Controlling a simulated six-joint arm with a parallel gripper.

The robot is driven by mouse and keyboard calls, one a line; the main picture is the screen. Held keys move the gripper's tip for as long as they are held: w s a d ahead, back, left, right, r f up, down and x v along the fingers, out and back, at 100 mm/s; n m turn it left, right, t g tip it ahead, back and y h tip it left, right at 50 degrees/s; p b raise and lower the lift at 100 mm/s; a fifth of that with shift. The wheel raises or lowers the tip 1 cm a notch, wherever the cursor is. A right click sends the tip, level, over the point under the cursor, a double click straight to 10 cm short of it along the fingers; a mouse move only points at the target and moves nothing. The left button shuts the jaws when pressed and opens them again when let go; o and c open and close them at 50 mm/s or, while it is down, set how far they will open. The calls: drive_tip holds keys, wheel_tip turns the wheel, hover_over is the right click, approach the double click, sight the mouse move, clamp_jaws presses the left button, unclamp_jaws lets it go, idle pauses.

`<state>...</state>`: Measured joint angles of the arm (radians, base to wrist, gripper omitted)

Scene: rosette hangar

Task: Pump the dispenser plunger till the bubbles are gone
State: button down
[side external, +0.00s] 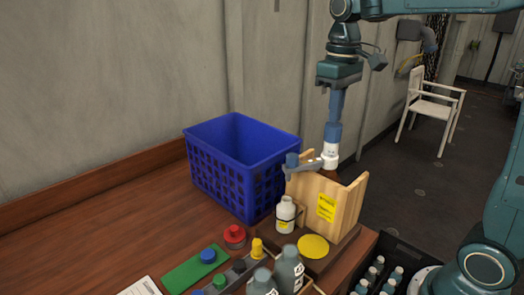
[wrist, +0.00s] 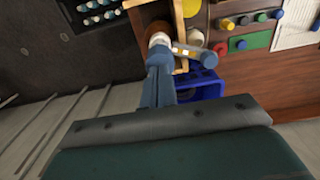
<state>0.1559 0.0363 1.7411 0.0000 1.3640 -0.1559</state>
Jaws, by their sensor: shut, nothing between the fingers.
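The dispenser stands behind a wooden stand (side external: 347,205). Its white collar (side external: 330,151) and blue plunger (side external: 332,132) show above the boards. A grey arm (side external: 305,169) with a blue end piece (side external: 292,159) reaches left from it. My gripper (side external: 333,121) is shut and empty, pointing straight down with its fingertips at the plunger top; I cannot tell if they touch. In the wrist view my shut gripper (wrist: 158,66) lines up with the collar (wrist: 160,38), and part of a brownish body shows beyond it. Most of the body is hidden, and no bubbles are visible.
A blue crate (side external: 215,165) stands behind and left of the stand. A white bottle (side external: 286,215), a yellow disc (side external: 313,246), a red button (side external: 235,235) and a green plate (side external: 195,270) are in front. A dark crate of bottles (side external: 378,278) sits lower right. The wall is close behind.

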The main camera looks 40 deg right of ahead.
drive_tip(key=shift+f, duration=1.15)
drive_tip(key=shift+r, duration=0.1)
idle(0.4)
drive_tip(key=shift+r, duration=3.45)
drive_tip(key=shift+f, duration=0.15)
drive_tip(key=shift+f, duration=0.5)
drive_tip(key=shift+f, duration=0.1)
drive_tip(key=shift+f, duration=1.2)
